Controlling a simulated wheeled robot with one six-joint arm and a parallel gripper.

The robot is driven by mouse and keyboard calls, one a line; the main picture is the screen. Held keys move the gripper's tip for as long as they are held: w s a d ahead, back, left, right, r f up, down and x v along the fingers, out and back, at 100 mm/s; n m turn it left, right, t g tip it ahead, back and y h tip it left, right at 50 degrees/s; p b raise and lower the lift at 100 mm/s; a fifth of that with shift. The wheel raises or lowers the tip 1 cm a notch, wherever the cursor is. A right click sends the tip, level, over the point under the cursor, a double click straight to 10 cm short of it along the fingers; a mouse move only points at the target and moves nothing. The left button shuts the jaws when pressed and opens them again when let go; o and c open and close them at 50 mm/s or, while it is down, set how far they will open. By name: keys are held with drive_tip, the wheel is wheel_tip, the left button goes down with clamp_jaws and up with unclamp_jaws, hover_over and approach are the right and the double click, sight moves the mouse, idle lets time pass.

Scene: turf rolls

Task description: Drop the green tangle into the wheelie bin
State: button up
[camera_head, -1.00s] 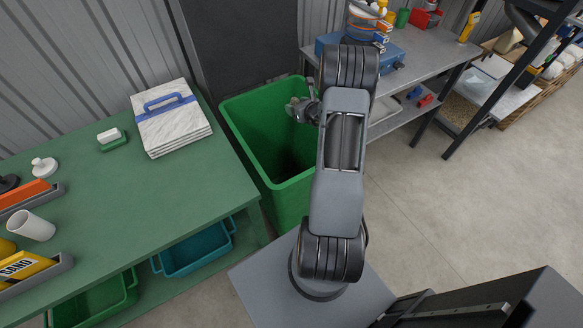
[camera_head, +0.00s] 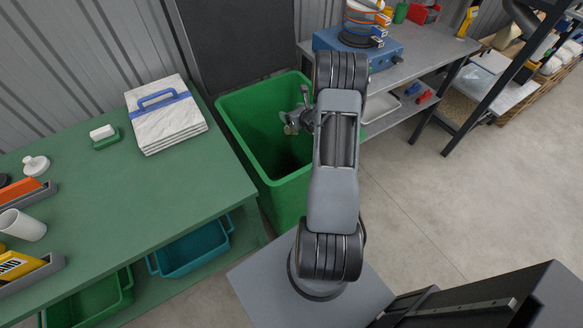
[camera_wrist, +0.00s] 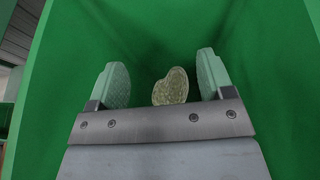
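The green wheelie bin (camera_head: 230,117) stands open between the green bench and the grey table. Its green inner walls (camera_wrist: 270,60) surround my gripper in the wrist view. My gripper (camera_wrist: 162,72) is open, its two pale fingers wide apart. The tangle (camera_wrist: 172,87), a small pale yellow-green lump, shows between the fingers in the picture, with a gap on both sides. It touches neither finger; its exact depth in the bin I cannot tell. In the head view my gripper (camera_head: 292,124) is over the bin's mouth, and the tangle cannot be made out clearly there.
A green bench (camera_head: 120,215) on the left holds stacked white sheets (camera_head: 165,115), a brush and a cup. A grey table (camera_head: 430,50) with a blue device (camera_head: 375,47) stands behind right. A dark panel is behind the bin.

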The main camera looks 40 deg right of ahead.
drive_tip(key=o, duration=0.3)
drive_tip(key=b+v, duration=0.1)
drive_tip(key=v, duration=1.3)
drive_tip(key=shift+w, duration=0.15)
